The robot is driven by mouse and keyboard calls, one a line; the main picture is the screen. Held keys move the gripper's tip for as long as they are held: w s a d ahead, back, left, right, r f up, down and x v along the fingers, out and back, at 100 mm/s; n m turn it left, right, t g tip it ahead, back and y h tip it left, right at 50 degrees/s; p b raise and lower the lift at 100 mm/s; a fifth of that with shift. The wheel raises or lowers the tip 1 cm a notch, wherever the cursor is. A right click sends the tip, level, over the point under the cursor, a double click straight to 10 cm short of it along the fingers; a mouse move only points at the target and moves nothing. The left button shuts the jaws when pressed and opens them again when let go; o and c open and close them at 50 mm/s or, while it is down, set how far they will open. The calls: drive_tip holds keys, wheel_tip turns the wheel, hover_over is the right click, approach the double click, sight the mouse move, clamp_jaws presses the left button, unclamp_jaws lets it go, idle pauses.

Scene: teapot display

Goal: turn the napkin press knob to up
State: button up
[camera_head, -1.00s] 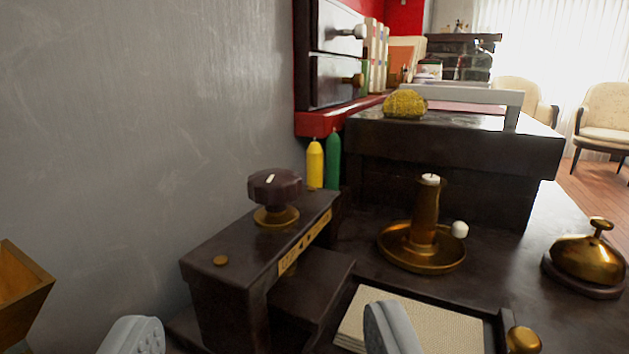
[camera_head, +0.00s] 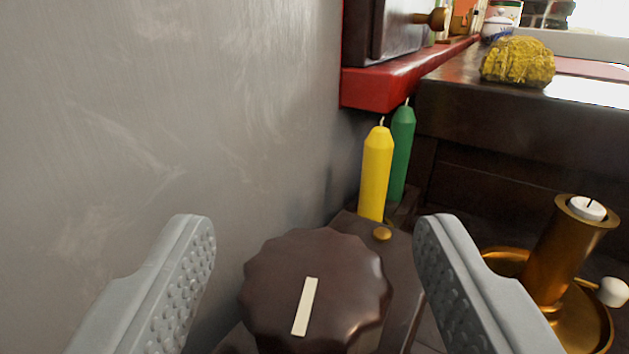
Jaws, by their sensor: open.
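The napkin press knob (camera_head: 345,285) is a dark brown scalloped disc with a cream pointer mark (camera_head: 305,307) on top. The mark runs nearly straight away from me, its far end leaning slightly right. My gripper (camera_head: 315,235) is open, with one grey dimpled finger on each side of the knob and a visible gap on both sides in the picture. The knob hides most of the napkin press (camera_head: 402,262); part of its dark top with a small brass stud shows behind. The napkins are out of view.
A grey wall (camera_head: 180,110) stands close on the left. A yellow candle (camera_head: 376,175) and a green candle (camera_head: 402,150) stand behind the press. A brass candle holder (camera_head: 555,255) is close to the right finger. A red shelf (camera_head: 400,80) overhangs at the back.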

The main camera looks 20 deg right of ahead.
drive_tip(key=shift+w+d, duration=0.25)
drive_tip(key=shift+w, duration=0.25)
drive_tip(key=c, duration=1)
